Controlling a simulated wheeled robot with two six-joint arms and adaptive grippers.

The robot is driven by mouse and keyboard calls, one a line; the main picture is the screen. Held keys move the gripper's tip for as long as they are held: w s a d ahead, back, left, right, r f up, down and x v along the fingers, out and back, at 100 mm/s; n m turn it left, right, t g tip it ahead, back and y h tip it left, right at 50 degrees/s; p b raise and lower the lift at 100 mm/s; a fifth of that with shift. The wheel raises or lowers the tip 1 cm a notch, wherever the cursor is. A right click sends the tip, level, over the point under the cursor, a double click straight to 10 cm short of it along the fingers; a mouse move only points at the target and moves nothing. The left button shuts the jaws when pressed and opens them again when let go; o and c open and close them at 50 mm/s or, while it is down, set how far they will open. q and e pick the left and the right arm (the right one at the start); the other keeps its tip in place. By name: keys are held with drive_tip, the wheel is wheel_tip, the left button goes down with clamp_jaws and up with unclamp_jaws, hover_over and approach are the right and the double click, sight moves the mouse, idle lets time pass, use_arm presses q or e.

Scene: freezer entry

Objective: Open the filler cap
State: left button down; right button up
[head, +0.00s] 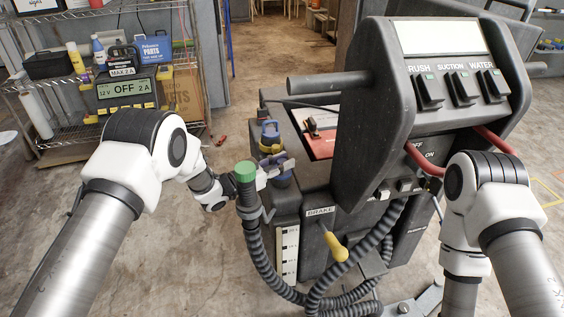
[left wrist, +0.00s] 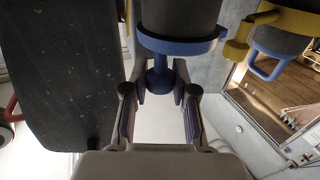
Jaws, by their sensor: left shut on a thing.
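My left gripper (head: 272,169) is at the left side of the grey floor machine (head: 352,120), just behind a green-capped hose end (head: 245,170). In the left wrist view, my left gripper (left wrist: 160,108) has its fingers on either side of a blue tab (left wrist: 160,78). The tab hangs from a blue-rimmed dark cap (left wrist: 182,46), which looks like the filler cap. In the head view, blue parts (head: 282,181) show just under the fingers, partly hidden by them. My right arm shows at the right, but its gripper is out of view.
A second fitting with blue and yellow parts (head: 269,133) stands just beyond the gripper; its yellow band (left wrist: 285,20) shows in the left wrist view. Ribbed hoses (head: 262,250) and a yellow-tipped brake lever (head: 336,247) are in front. A shelf rack (head: 188,100) stands left.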

use_arm(q)
drive_tip(key=shift+w+a+r+n+p, duration=0.15)
drive_tip(key=shift+w+r+n+p, duration=0.35)
drive_tip(key=shift+n+p, duration=0.45)
drive_tip(key=shift+w+a+r+n+g+y+p, duration=0.1)
drive_tip(key=shift+w+r+n+g+y+p, duration=0.25)
drive_tip(key=shift+p, duration=0.5)
drive_tip(key=shift+w+a+r+n+g+y+p, duration=0.1)
drive_tip(key=shift+w+n+g+y+p, duration=0.15)
drive_tip(key=shift+n+p, duration=0.25)
drive_tip(key=shift+w+a+r+n+g+y+p, duration=0.1)
drive_tip(key=shift+w+n+g+p, duration=0.25)
drive_tip(key=shift+n, duration=0.25)
drive_tip(key=shift+w+a+n, duration=0.1)
drive_tip(key=shift+w+n, duration=0.1)
drive_tip(key=shift+n, duration=0.2)
drive_tip(key=shift+f+g+p, duration=0.1)
drive_tip(key=shift+g+p, duration=0.15)
drive_tip(key=shift+p, duration=0.05)
drive_tip(key=c, duration=0.9)
unclamp_jaws()
drive_tip(key=shift+w, duration=0.1)
